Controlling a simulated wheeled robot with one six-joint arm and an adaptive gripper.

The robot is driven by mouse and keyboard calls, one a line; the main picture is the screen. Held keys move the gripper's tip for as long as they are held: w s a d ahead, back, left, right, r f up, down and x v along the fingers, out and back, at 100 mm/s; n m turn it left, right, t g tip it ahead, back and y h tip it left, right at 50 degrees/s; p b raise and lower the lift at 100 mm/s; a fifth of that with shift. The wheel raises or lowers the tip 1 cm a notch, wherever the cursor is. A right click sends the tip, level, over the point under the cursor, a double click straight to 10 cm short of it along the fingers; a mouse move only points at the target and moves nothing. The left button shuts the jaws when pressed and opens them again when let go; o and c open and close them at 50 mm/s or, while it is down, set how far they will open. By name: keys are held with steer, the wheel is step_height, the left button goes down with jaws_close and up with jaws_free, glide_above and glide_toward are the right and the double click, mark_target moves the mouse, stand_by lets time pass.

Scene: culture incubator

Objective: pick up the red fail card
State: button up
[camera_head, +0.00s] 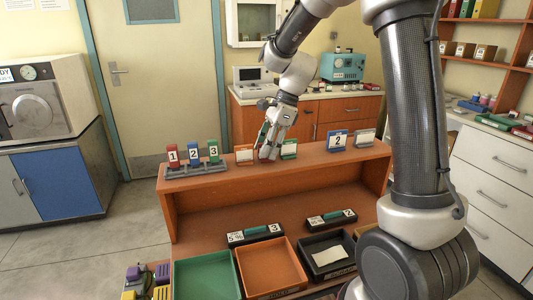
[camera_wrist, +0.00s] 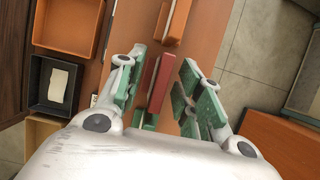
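A red card (camera_wrist: 160,84), seen from above in the wrist view, stands between the two green-padded fingers of my gripper (camera_wrist: 158,92). The fingers are apart, with a gap visible on each side of the card. In the head view my gripper (camera_head: 268,150) reaches down to the top of the wooden shelf, between an orange-framed card (camera_head: 244,154) and a green-framed card (camera_head: 289,149). The orange card also shows in the wrist view (camera_wrist: 174,20), beyond the red one.
Red, blue and green numbered pieces (camera_head: 193,155) stand in a rack at the shelf's left. A blue card marked 2 (camera_head: 337,141) and a grey card (camera_head: 365,137) stand to the right. Green (camera_head: 207,277), orange (camera_head: 270,268) and black (camera_head: 327,254) trays lie below.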

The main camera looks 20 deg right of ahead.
steer(key=shift+a+f, duration=0.1)
steer(key=shift+f, duration=0.1)
jaws_close()
stand_by(0.3)
